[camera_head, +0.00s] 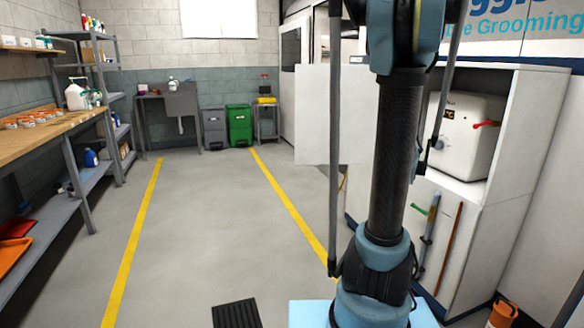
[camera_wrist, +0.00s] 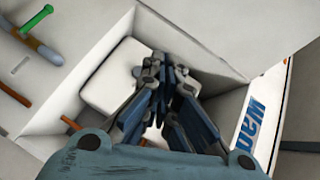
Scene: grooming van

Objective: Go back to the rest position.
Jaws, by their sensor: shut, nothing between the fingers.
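My gripper (camera_wrist: 163,97) shows in the wrist view, its dark blue fingers drawn together with nothing held between them. It points toward an open white compartment in the van's side. A white box (camera_wrist: 112,82) lies beyond the fingers, and they hide part of it. Whether the fingertips touch anything there cannot be told. In the head view my arm rises through the middle right and covers part of the van. The white box (camera_head: 463,140) with a red lever (camera_head: 486,124) sits inside the compartment there.
A white panel (camera_head: 312,115) juts out behind my arm. An orange bucket (camera_head: 503,314) is at lower right. The floor between the yellow lines is mostly clear, with a dark mat (camera_head: 236,314) in front.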

